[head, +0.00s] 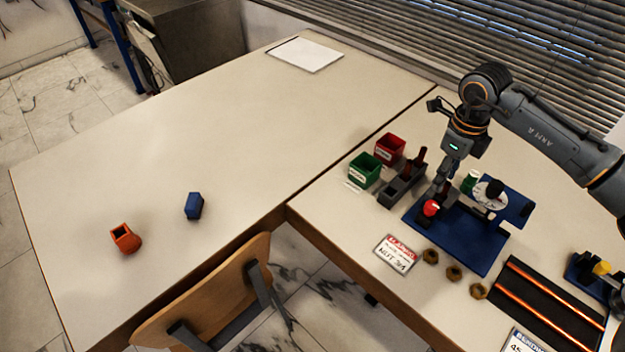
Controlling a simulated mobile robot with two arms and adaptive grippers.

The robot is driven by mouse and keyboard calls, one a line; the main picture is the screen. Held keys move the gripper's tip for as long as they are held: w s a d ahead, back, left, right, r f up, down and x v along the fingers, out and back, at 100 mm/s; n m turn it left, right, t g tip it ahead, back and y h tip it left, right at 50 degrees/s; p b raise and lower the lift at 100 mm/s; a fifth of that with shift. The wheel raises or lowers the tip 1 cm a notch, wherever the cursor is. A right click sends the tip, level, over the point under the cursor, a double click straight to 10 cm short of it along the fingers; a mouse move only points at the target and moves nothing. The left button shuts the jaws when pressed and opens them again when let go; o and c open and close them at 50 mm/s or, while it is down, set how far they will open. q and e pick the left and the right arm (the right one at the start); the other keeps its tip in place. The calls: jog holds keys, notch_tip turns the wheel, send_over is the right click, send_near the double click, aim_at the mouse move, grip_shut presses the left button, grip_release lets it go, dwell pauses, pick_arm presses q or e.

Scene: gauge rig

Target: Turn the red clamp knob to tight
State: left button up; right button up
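The red clamp knob (431,208) sits at the left side of the blue gauge rig (460,239) on the right-hand table. My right gripper (440,188) points down right at the knob, just above and behind it. Its fingers are small and partly overlap the knob, so I cannot tell whether they touch or grip it. A round white dial (490,197) stands on the rig behind and to the right of the knob. Any tight marking is too small to read. My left gripper is not in view.
Green bin (364,170), red bin (389,149) and a dark holder (402,188) stand left of the rig. A label card (397,254) and brass nuts (453,273) lie in front. A chair (205,295) fills the near gap. The left table (200,130) is mostly clear.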

jog(key=s+a+r+y, duration=0.2)
jog(key=a+y, duration=0.4)
jog(key=a, duration=0.8)
jog(key=s+a+r+t+y, duration=0.1)
jog(key=a+r+y, duration=0.2)
jog(key=a, duration=1.1)
jog(key=shift+s+a+r+y, duration=0.3)
jog(key=shift+s+a+y, duration=0.1)
jog(key=shift+y, duration=1.5)
